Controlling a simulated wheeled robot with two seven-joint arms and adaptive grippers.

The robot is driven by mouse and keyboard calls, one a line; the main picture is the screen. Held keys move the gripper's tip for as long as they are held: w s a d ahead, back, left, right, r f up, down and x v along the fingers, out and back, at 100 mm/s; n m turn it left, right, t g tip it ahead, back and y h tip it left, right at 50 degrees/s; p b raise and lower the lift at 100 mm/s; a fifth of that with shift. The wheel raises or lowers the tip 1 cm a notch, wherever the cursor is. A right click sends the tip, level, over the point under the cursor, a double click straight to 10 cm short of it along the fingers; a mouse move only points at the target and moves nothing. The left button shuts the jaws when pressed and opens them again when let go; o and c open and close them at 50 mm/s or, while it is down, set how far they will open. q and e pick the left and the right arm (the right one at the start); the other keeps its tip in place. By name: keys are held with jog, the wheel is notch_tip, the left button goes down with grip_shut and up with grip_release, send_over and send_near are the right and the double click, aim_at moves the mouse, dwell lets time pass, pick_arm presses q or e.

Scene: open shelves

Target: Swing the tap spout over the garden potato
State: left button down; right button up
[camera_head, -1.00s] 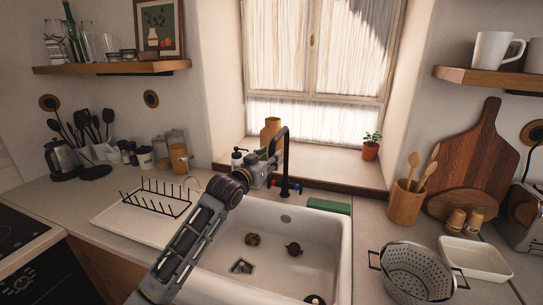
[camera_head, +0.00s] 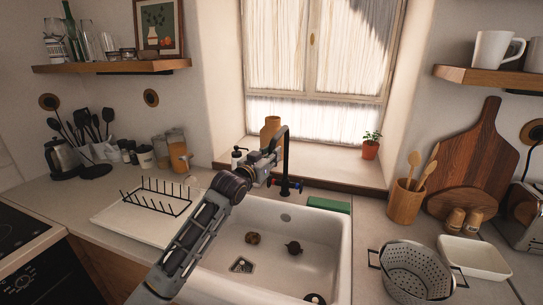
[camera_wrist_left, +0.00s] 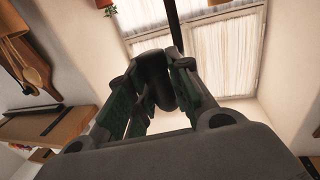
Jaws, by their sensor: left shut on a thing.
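The black tap (camera_head: 286,165) stands at the back edge of the white sink, with a red and a blue mark at its base. My left gripper (camera_head: 277,150) is at the upper part of the tap, and in the left wrist view its fingers (camera_wrist_left: 160,85) are shut around the dark spout (camera_wrist_left: 156,75). The spout's end is largely hidden by the gripper. A brown lump (camera_head: 252,238), which looks like the potato, lies on the sink floor left of a darker round vegetable (camera_head: 294,248). My right gripper is not in view.
The sink (camera_head: 338,262) has a drain (camera_head: 241,266) and another item (camera_head: 314,299) at its near edge. A green sponge-like block (camera_head: 328,205) lies on the back rim. A dish rack (camera_head: 155,200) stands left and a colander (camera_head: 417,272) right. A bottle (camera_head: 237,157) stands close behind my gripper.

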pick_arm(q)
jog(key=shift+w+a, duration=0.2)
jog(key=shift+a, duration=0.2)
jog(key=w+a+p, duration=0.2)
jog(key=w+a, duration=0.2)
jog(key=a, duration=0.3)
jog(key=shift+w, duration=0.3)
jog(key=shift+a, duration=0.1)
jog(key=c, duration=1.3)
grip_release()
jog(key=shift+a, duration=0.1)
